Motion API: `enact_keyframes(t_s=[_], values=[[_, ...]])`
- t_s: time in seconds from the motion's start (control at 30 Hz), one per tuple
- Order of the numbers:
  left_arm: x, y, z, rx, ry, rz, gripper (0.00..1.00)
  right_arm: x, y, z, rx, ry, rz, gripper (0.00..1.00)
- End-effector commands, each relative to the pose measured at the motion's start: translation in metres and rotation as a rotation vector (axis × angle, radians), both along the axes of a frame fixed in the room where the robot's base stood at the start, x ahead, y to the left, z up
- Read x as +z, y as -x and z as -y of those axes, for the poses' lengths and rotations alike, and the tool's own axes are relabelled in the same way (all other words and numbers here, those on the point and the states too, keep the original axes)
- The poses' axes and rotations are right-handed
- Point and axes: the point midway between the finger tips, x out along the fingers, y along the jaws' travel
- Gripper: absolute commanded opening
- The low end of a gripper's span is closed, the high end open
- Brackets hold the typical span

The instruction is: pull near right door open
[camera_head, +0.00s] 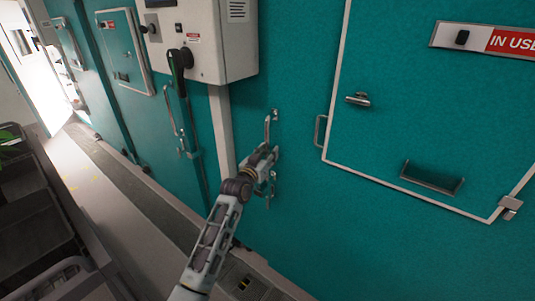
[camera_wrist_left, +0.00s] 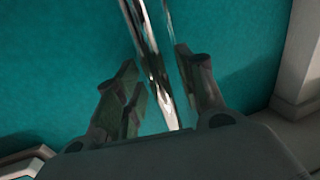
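The near right door is a large teal panel (camera_head: 300,225) that looks closed in the head view. A vertical shiny metal handle (camera_head: 267,130) stands on the teal surface, partly hidden by my left gripper (camera_head: 272,160). In the left wrist view the handle's bar (camera_wrist_left: 150,60) runs between the two fingers of my left gripper (camera_wrist_left: 160,95). The fingers are apart, with a gap visible between the left finger and the bar. Whether either finger touches the bar is unclear. My right gripper is not in view.
A grey control box (camera_head: 210,40) with a black-handled lever (camera_head: 180,65) is mounted up left. A white-framed hatch (camera_head: 410,110) with a latch and an IN USE sign (camera_head: 510,42) is on the right. A dark shelf or cart (camera_head: 35,220) stands at the left.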

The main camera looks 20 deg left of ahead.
Motion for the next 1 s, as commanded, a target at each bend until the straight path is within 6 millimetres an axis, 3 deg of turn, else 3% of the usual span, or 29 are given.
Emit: enact_keyframes(t_s=[0.2,0.5,1.0], values=[[-0.0002,0.0001,0.0,0.0,0.0,0.0,0.38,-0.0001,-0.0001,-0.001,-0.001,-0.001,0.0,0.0],[-0.0003,0.0002,-0.0001,0.0,0.0,0.0,0.0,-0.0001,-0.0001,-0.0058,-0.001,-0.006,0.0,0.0],[-0.0006,-0.0007,0.0012,0.001,0.0,-0.001,0.0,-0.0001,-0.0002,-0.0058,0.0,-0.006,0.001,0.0]])
